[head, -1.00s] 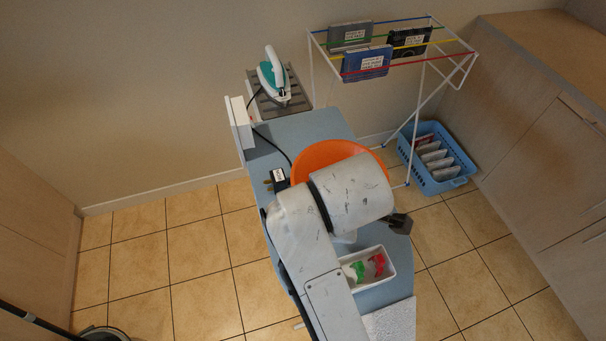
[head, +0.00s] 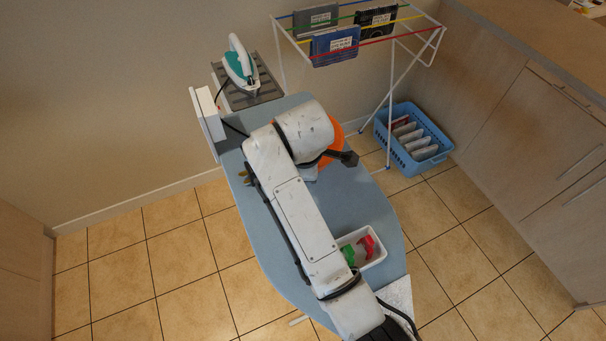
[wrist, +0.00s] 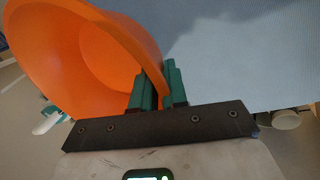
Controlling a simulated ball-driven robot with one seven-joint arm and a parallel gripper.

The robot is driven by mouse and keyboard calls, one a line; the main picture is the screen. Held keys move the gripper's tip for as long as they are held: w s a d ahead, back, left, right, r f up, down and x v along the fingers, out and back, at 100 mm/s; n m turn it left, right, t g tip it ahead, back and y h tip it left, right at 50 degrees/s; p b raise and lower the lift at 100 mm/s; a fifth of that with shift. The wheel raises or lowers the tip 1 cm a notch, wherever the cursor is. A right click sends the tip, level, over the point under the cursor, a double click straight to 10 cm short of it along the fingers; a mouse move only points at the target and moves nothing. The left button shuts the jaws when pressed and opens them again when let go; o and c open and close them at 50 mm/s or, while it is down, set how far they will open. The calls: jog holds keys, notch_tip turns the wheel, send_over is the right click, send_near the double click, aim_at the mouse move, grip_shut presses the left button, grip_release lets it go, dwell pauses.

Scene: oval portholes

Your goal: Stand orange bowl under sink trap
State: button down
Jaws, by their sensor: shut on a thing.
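The orange bowl (wrist: 85,60) fills the upper left of the wrist view, tilted, its inside showing. My gripper (wrist: 160,88) has green fingers shut on its rim. In the head view only a strip of the orange bowl (head: 334,142) shows past my white arm, over the far half of the blue ironing board (head: 365,195). My gripper is hidden there behind the arm. Whether the bowl touches the board I cannot tell. No sink trap shows in either view.
The iron (head: 240,65) stands on its rest at the board's far end. A white tray (head: 375,255) with red and green items sits on the board's near part. A drying rack (head: 390,90) and blue basket (head: 413,142) stand behind right. Tiled floor at left is clear.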

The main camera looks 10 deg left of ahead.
jog(key=shift+w+f, duration=0.3)
jog(key=shift+f, duration=0.05)
jog(key=shift+f+p, duration=0.45)
jog(key=shift+f, duration=1)
jog(key=shift+f, duration=0.1)
jog(key=c, duration=1.2)
grip_release()
jog(key=shift+s, duration=0.1)
